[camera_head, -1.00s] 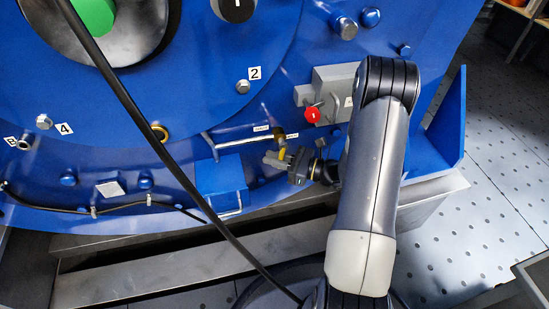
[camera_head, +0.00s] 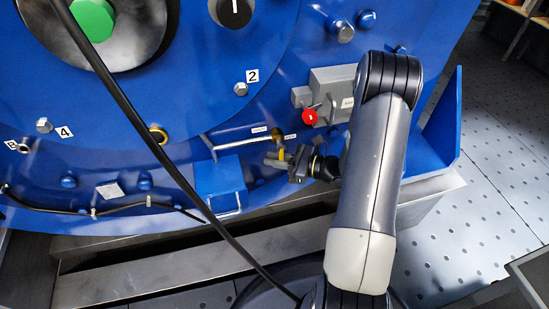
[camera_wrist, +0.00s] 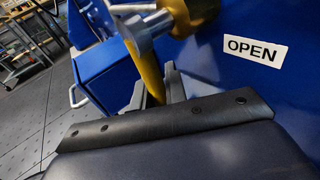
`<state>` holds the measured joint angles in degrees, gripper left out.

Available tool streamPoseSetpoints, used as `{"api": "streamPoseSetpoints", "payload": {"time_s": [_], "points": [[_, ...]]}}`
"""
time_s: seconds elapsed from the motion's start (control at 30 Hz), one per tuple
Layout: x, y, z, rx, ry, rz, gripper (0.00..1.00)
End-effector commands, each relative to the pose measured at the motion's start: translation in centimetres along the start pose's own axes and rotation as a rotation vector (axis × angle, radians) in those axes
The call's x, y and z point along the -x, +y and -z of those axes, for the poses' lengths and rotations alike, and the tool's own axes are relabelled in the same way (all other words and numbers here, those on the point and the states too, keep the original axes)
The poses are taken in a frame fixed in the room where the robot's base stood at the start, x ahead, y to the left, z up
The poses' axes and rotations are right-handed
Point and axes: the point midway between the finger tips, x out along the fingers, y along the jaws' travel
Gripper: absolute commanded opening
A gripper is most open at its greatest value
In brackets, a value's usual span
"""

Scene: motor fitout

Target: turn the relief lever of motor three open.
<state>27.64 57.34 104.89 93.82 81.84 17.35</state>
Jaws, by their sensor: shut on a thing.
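The relief lever is a yellow handle (camera_wrist: 150,72) on a brass and steel valve body (camera_wrist: 190,12). In the wrist view it hangs down between the two fingers of my gripper (camera_wrist: 157,90), which is shut on it. In the head view the lever (camera_head: 281,154) shows as a small yellow piece at the fingertips of my gripper (camera_head: 273,159), below the brass valve at the end of a pipe. A white label reading OPEN (camera_wrist: 255,50) is on the blue wall to the right of the valve in the wrist view. The fingers partly hide the lever's lower end.
A blue box with a metal handle (camera_head: 220,184) sits just left of my gripper. A red knob (camera_head: 309,117) on a grey box (camera_head: 335,85) is above it. A black cable (camera_head: 140,120) crosses the head view. Perforated floor (camera_head: 495,180) lies open at the right.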

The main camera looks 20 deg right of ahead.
Motion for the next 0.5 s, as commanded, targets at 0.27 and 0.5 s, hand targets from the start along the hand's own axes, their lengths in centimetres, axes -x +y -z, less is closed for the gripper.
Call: {"api": "streamPoseSetpoints", "payload": {"time_s": [0.27, 0.5], "points": [[0.02, -0.01, 0.03, 0.000, 0.001, 0.001, 0.33], [0.03, -0.02, 0.01, 0.000, 0.000, 0.001, 0.35]]}}
